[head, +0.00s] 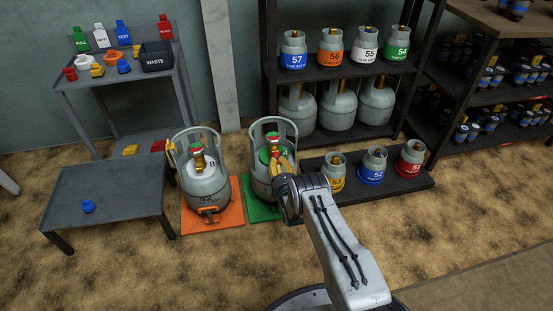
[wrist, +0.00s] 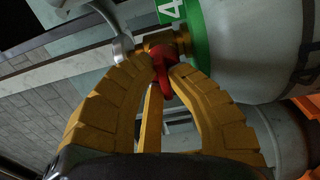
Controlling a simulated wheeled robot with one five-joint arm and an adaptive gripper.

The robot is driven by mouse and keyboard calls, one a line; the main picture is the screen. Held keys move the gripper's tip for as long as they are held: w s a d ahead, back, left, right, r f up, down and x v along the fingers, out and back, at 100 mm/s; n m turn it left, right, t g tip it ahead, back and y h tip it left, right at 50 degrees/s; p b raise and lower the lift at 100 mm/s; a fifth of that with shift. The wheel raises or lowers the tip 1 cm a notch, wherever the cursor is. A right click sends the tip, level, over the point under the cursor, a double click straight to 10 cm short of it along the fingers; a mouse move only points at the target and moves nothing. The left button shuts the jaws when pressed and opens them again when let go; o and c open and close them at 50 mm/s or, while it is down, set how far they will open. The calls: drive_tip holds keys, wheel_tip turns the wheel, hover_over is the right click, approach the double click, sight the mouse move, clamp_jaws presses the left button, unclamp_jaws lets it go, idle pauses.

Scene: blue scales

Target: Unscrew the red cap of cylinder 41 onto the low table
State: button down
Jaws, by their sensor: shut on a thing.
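Cylinder 41, a grey gas cylinder (head: 262,188) with a green collar, stands upright on a green mat (head: 262,210). In the wrist view its green label (wrist: 185,25) shows a "4"; the rest is cut off. The red cap (wrist: 161,78) sits at the brass valve outlet (wrist: 165,47). My gripper (wrist: 163,72) is shut on the red cap, one yellow finger on each side; it also shows at the cylinder's front in the head view (head: 282,163). The low table (head: 120,190) stands at the left with a blue cap (head: 88,206) on it.
Another grey cylinder (head: 207,188) stands on an orange mat (head: 225,222) between the low table and cylinder 41. Small numbered cylinders stand on a low dark shelf (head: 400,190) at right. A grey stand (head: 85,105) holds tags, caps and a waste bin (head: 156,57). Most of the low table's top is bare.

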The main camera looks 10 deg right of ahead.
drive_tip(key=shift+s+f, duration=0.15)
drive_tip(key=shift+f, duration=0.25)
